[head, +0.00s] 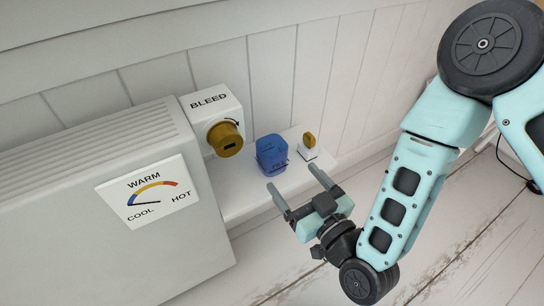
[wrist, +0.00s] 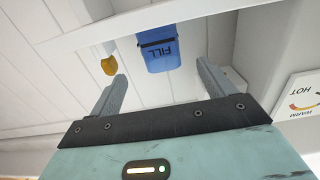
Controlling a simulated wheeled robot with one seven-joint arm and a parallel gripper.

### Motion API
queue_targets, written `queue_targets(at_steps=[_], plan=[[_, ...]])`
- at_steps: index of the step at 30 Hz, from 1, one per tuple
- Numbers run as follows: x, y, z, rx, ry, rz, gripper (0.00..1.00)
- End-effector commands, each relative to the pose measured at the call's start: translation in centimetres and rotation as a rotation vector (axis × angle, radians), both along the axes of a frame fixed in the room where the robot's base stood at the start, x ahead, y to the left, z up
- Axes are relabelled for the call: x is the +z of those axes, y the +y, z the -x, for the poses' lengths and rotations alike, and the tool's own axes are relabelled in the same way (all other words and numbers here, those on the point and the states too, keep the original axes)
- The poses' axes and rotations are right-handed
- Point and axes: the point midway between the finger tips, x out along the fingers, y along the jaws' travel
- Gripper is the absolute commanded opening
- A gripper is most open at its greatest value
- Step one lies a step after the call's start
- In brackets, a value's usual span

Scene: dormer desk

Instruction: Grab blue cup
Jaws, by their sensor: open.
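The blue cup (head: 271,153) stands on a white shelf against the panelled wall in the head view, with dark lettering on it. It also shows in the wrist view (wrist: 160,48), where the word FILL reads upside down. My gripper (head: 297,182) is open and empty, in front of the cup and a little to its lower right in the head view. In the wrist view the cup appears beyond the fingertips, roughly between them. The fingers look apart from the cup.
A white box marked BLEED with a brass knob (head: 225,138) is left of the cup. A small white fitting with a brass key (head: 309,141) is to its right. The radiator (head: 100,215) with a temperature dial fills the left. The white shelf (head: 228,190) has bare room in front.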

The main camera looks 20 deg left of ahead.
Motion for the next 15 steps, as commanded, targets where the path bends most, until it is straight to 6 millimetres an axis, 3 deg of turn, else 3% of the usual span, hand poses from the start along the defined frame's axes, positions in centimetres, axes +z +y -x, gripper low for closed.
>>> queue_targets(at_steps=[3, 15], plan=[[-0.4, 1.4, -1.4, -0.003, -0.003, -0.002, 0.82], [-0.8, 4.2, -3.5, -0.002, -0.003, -0.002, 0.82]])
